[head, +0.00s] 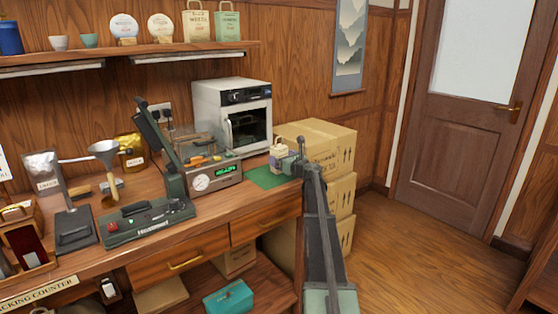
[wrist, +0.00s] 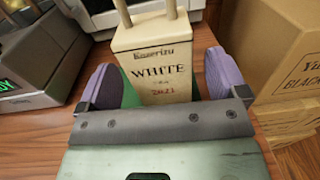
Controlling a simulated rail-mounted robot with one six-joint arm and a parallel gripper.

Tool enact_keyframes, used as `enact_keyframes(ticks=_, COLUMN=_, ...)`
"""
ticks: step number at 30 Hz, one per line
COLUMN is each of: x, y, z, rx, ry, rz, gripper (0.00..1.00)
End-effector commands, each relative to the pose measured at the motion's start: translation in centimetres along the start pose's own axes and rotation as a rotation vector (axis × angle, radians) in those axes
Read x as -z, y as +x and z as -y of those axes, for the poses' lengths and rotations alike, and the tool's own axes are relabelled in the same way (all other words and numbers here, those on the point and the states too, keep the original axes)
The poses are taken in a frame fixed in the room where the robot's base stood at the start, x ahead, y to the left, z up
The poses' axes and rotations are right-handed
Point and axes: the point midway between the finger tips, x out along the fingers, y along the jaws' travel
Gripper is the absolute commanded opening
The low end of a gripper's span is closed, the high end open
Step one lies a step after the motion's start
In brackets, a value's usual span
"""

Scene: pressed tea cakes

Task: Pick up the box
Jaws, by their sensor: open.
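A cream box (wrist: 153,62) printed "WHITE 2021", with handles on top, stands upright on a green mat (wrist: 131,94) in the wrist view. My gripper (wrist: 162,80) is open, with one purple-padded finger on each side of the box and narrow gaps between. The lower part of the box is hidden behind the gripper's palm. In the head view the box (head: 279,153) is small, at the right end of the counter, with my gripper (head: 288,160) beside it and the green mat (head: 262,178) under it.
Stacked cardboard cartons (head: 325,142) stand just right of the counter; one (wrist: 288,50) is close to the right finger. A white oven (head: 232,108) stands behind. The floor at right is clear.

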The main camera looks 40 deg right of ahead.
Motion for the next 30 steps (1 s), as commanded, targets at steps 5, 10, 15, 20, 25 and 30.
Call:
enact_keyframes(ticks=5, x=0.0, y=2.7, z=0.1, rx=0.0, ry=0.0, rz=0.0, gripper=0.92)
enact_keyframes(ticks=10, x=0.0, y=2.6, z=0.0, rx=0.0, ry=0.0, rz=0.0, gripper=0.92)
enact_keyframes(ticks=15, x=0.0, y=2.5, z=0.0, rx=0.0, ry=0.0, rz=0.0, gripper=0.65)
enact_keyframes(ticks=20, x=0.0, y=2.5, z=0.0, rx=0.0, ry=-0.001, rz=0.0, gripper=0.41)
enact_keyframes(ticks=25, x=0.0, y=2.5, z=0.0, rx=0.0, ry=0.0, rz=0.0, gripper=0.38)
enact_keyframes(ticks=30, x=-0.4, y=2.5, z=0.0, rx=0.0, ry=0.0, rz=0.0, gripper=0.38)
